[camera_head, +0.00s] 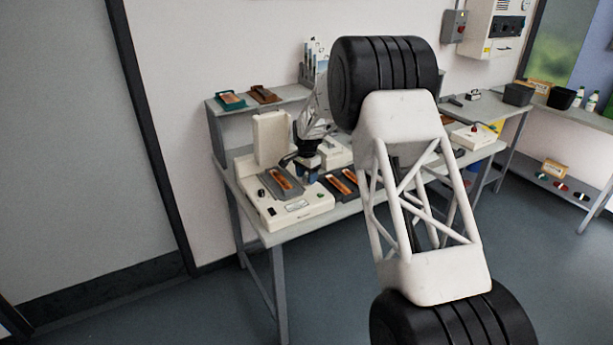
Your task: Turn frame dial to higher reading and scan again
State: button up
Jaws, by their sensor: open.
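A cream-coloured scanner-like machine (310,212) sits at the left front of the bench, with an upright cream block behind its left part. A grey holder with an orange-brown strip (283,182) lies on its top. My gripper (306,174) is open, pointing down just above the machine, right of the strip holder. Its fingertips are small and I cannot tell whether they touch anything.
Two more orange strips in dark holders (342,183) lie right of the machine. A raised shelf (222,108) carries a green tray (230,100) and a brown one (264,95). My own arm hides the bench's middle. A side bench (590,119) at right holds black bins and bottles.

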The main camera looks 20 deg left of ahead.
jog(key=c, duration=0.9)
jog(key=shift+n, duration=1.4)
jog(key=o, duration=0.9)
jog(key=shift+m, duration=0.6)
